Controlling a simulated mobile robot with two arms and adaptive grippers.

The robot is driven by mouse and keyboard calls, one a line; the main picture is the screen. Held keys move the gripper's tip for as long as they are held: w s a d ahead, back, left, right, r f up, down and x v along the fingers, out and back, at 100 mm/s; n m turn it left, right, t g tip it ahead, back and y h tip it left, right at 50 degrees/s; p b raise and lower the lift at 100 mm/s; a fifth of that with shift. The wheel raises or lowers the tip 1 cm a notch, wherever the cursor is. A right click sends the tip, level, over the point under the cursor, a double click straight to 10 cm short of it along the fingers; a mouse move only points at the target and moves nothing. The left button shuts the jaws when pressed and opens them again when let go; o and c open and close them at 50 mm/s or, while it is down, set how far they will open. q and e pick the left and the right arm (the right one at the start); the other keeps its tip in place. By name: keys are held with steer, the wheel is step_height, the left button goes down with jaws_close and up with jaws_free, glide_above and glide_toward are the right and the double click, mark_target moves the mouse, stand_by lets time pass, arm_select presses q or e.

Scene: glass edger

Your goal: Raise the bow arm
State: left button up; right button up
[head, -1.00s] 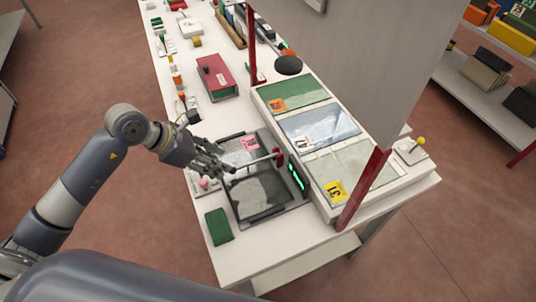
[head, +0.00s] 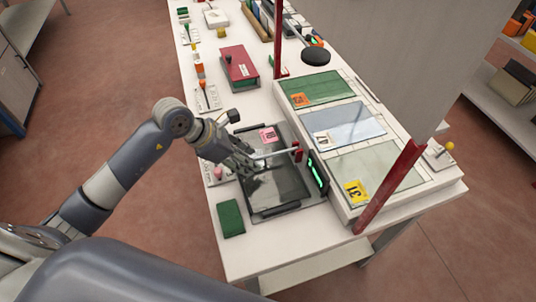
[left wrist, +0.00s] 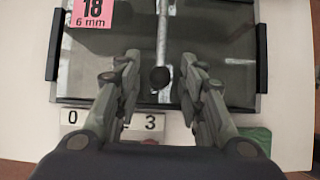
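The bow arm (head: 275,153) is a thin silver rod. It runs from a red block (head: 299,152) at the tray's right side, low across a dark glass plate (head: 274,188), towards my left gripper (head: 249,163). In the left wrist view the rod (left wrist: 162,32) ends in a round black knob (left wrist: 160,77). My left gripper (left wrist: 159,60) is open, with its fingers on either side of the rod and knob and gaps showing on both sides. The knob is hard to make out in the head view. My right gripper is not in view.
A lit green display (head: 317,173) stands right of the tray. A pink "18 6 mm" label (left wrist: 93,12) lies on the glass. A green block (head: 231,218) sits at the front left. Glass samples lie on a raised white rack (head: 345,203) beyond a red post (head: 390,187).

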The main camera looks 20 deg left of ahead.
arm_select(q)
steer(key=c, duration=0.8)
steer(key=shift+c, duration=0.2)
